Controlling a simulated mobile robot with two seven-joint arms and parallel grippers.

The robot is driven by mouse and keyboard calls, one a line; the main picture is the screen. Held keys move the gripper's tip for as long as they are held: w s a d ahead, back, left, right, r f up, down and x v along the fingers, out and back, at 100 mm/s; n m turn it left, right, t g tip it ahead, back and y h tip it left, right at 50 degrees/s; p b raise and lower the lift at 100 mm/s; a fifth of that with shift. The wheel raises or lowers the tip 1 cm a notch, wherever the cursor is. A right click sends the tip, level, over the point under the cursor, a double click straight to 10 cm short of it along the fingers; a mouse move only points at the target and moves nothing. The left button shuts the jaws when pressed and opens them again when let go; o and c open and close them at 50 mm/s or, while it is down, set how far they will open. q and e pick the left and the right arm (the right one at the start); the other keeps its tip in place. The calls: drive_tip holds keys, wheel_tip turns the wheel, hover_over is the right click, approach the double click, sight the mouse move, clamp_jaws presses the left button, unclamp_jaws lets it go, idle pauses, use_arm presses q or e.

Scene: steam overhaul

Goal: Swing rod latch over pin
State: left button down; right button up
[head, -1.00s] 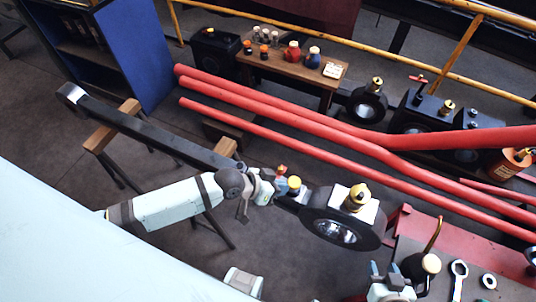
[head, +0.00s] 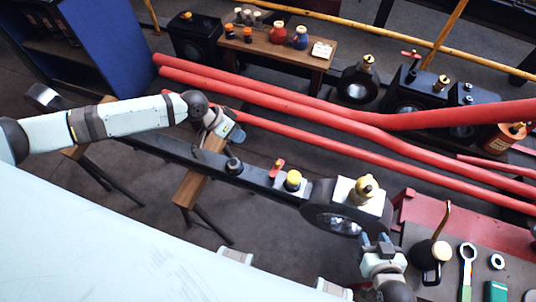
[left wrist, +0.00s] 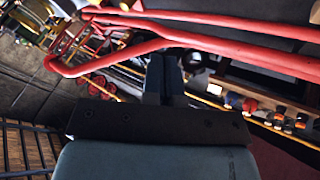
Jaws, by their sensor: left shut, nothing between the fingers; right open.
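The long dark rod (head: 180,157) runs across the head view to the round black rod end with a glass (head: 346,222). A small red-topped piece (head: 278,166), probably the latch, stands on the rod just left of a yellow-capped piece (head: 293,181), probably the pin. I cannot tell whether the latch lies over the pin. My left gripper (head: 238,135) is shut and empty, above and left of the latch, apart from it. Its closed fingers show in the left wrist view (left wrist: 164,74). My right gripper (head: 374,240) is open and empty, just below the rod end.
Red pipes (head: 330,116) run behind the rod. A wooden trestle (head: 190,190) stands under it. A brass oiler (head: 365,188) tops the rod end. A dark bench (head: 450,275) at right holds a kettle-like can (head: 430,254) and a wrench (head: 467,262).

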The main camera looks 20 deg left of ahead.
sight(276, 166)
use_arm(q)
drive_tip(key=d+f+p, duration=0.2)
drive_tip(key=d+f, duration=0.6)
drive_tip(key=d, duration=0.1)
drive_tip(key=shift+w+d, duration=0.2)
idle(0.4)
